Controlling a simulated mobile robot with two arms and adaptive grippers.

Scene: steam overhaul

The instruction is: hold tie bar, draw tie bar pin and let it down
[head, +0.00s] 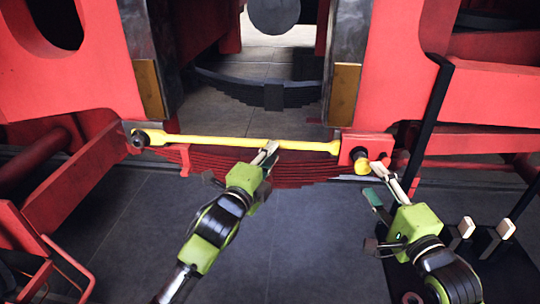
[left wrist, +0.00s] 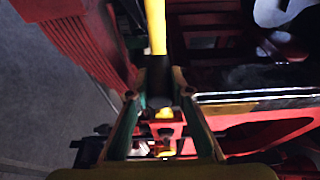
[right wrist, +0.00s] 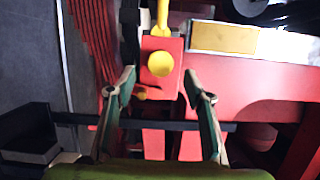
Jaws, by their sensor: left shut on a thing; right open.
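The yellow tie bar (head: 215,142) spans level between the two red frame sides. Its left eye sits on a dark pin, and its right end meets a red bracket (head: 378,146). My left gripper (head: 267,152) is shut on the bar near its middle; the bar (left wrist: 155,25) runs up from the jaws in the left wrist view. The tie bar pin's round yellow knob (right wrist: 160,63) shows in front of the red bracket in the right wrist view. My right gripper (head: 374,180) is open close to the knob (head: 362,167); its fingers lie either side, with no visible contact.
A dark red leaf spring (head: 305,171) lies below the bar, and another dark spring stands farther back. A black upright bar (head: 430,115) rises right of the bracket. A dark rack (head: 485,245) stands at lower right. The grey floor is open in front.

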